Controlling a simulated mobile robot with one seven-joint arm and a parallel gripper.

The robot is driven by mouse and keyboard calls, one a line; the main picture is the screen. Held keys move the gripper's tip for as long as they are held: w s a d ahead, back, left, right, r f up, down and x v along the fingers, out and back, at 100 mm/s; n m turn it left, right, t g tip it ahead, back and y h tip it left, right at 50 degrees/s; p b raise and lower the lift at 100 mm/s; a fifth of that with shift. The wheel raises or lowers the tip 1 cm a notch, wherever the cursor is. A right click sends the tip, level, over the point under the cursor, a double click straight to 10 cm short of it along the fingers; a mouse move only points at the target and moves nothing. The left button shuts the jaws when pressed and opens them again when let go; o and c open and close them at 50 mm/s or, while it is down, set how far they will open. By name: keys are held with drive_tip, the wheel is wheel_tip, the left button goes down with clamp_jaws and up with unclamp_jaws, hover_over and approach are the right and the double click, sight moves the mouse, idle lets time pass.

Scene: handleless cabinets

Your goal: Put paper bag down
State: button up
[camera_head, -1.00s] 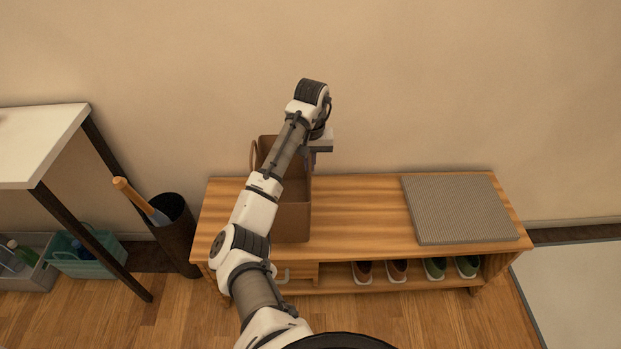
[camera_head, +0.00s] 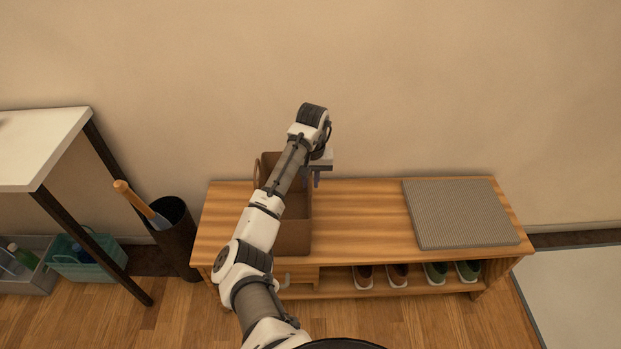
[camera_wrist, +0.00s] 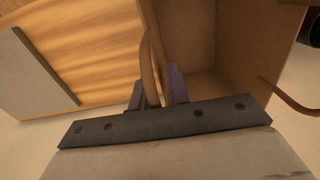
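The brown paper bag (camera_head: 294,236) is upright at the left part of the wooden bench (camera_head: 360,215), partly hidden by my arm. I cannot tell whether its bottom touches the bench top. My gripper (camera_head: 317,180) is at the bag's right side, near its top. In the wrist view, the purple fingers of my gripper (camera_wrist: 156,92) are on either side of one bag handle (camera_wrist: 150,55) and closed on it. The open bag (camera_wrist: 205,50) also shows there, with its other handle (camera_wrist: 290,101) free at the right.
A grey ribbed cushion (camera_head: 460,213) covers the bench's right end; the bench middle is clear. Shoes (camera_head: 398,275) stand on the shelf below. A dark bin (camera_head: 175,240) with an orange-handled item and a white table (camera_head: 40,145) are at left.

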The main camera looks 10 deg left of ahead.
drive_tip(key=shift+o, duration=0.8)
drive_tip(key=shift+r, duration=0.2)
wheel_tip(320, 180, up, 12)
drive_tip(key=shift+d+r+p, duration=0.1)
drive_tip(key=shift+p, duration=1.05)
